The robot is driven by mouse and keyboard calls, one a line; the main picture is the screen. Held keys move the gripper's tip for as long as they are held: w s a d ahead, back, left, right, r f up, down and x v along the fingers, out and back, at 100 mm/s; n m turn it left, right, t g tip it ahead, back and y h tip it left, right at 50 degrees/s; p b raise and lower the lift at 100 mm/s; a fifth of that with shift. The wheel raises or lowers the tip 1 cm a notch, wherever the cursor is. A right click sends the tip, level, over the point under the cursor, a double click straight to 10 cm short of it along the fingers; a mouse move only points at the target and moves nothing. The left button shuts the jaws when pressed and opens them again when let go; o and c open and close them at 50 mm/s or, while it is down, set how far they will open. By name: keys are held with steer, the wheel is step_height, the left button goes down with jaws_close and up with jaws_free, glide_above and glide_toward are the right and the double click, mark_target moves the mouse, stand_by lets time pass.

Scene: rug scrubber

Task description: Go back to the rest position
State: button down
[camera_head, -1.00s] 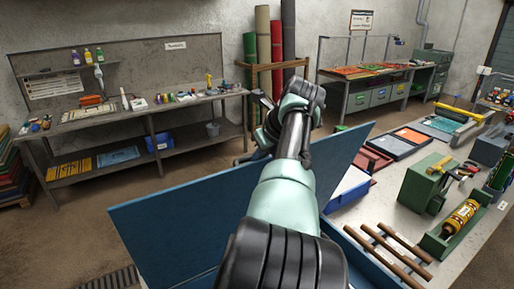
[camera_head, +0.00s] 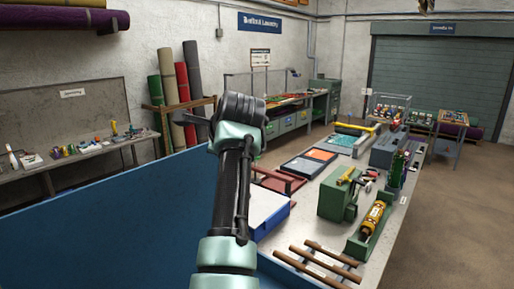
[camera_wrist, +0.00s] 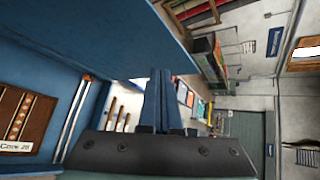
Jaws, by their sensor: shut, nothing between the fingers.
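My gripper (camera_wrist: 161,72) shows in the wrist view, its two fingers pressed together with nothing between them. In the head view my arm reaches up through the middle of the picture, and its wrist hides most of the gripper. The arm stands in front of a large blue panel (camera_head: 100,222), apart from the things on the workbench. In the wrist view, blue surfaces (camera_wrist: 105,38) lie close on the left and above the fingers.
A grey workbench (camera_head: 365,268) on the right carries a green machine (camera_head: 337,200), a yellow cylinder in a green cradle (camera_head: 372,218), wooden rods (camera_head: 318,262) and a blue-sided tray (camera_head: 268,212). A side bench (camera_head: 85,158) stands left. Brown floor (camera_head: 465,215) is clear at right.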

steer(key=s+d+r+n+t+h+b, duration=0.3)
steer(key=s+d+r+n+t+b, duration=0.35)
steer(key=s+d+n+t, duration=0.35)
steer(key=s+r+n+t+b, duration=0.1)
steer(key=s+n+t+b, duration=0.1)
steer(key=s, duration=1.1)
steer(key=s+r+n+t+h+b, duration=0.1)
steer(key=s+r+n+t+b, duration=0.1)
steer(key=s+n, duration=0.5)
steer(key=s+t+b, duration=0.1)
steer(key=s+t, duration=0.1)
steer(key=s, duration=0.3)
steer(key=shift+s+r, duration=0.2)
steer(key=shift+s, duration=0.2)
